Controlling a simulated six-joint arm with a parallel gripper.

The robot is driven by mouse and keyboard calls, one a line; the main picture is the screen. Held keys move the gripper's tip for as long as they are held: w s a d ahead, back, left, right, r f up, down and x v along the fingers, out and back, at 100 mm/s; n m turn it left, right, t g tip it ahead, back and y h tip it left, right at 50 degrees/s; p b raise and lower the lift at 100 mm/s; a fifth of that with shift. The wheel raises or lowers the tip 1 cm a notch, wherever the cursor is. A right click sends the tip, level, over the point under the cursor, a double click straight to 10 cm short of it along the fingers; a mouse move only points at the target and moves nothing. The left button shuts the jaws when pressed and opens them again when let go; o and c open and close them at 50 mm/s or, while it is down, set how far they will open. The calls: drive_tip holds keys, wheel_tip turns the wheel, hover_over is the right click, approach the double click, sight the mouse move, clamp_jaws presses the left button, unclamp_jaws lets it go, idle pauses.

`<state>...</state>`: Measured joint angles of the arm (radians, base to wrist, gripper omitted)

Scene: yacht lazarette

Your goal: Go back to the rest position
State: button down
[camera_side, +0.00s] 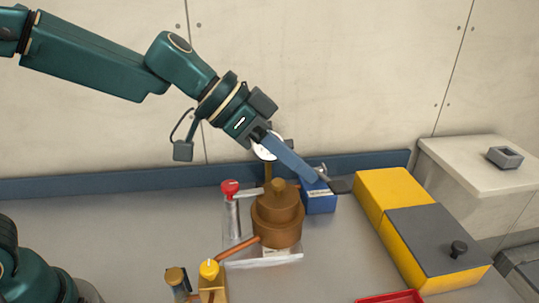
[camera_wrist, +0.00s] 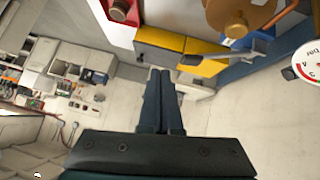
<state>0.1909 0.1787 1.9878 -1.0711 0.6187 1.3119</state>
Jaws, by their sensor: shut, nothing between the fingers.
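My gripper (camera_side: 312,178) is shut and empty. In the side view it slants down to the right, its blue fingers overlapping the top of a small blue box (camera_side: 320,201) in the picture. In the wrist view the closed fingers (camera_wrist: 160,74) have nothing between them and point toward the pale wall and the yellow boxes. A dark lever handle (camera_side: 341,186) shows just past the fingertips in the side view; the wrist view shows it (camera_wrist: 191,60) to the right of the fingers. I cannot tell how far apart they are.
A brown stepped fitting (camera_side: 278,222) stands below my gripper, with a white gauge (camera_side: 265,150) partly behind the wrist. A red knob (camera_side: 230,187) is to its left. A yellow box (camera_side: 390,188) and a grey-lidded one (camera_side: 430,235) stand right. The space above the bench is clear at left.

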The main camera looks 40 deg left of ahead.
drive_tip(key=s+a+r+t+y, duration=0.2)
drive_tip(key=s+a+r, duration=0.3)
drive_tip(key=s, duration=0.1)
drive_tip(key=s+a+f+n+g+y, duration=0.1)
drive_tip(key=s+a+f+n+y, duration=0.4)
drive_tip(key=s+a+f+n, duration=0.3)
drive_tip(key=s+a, duration=0.2)
drive_tip(key=s, duration=0.1)
drive_tip(key=shift+s+a+g+y, duration=0.3)
drive_tip(key=shift+s+g+y, duration=0.1)
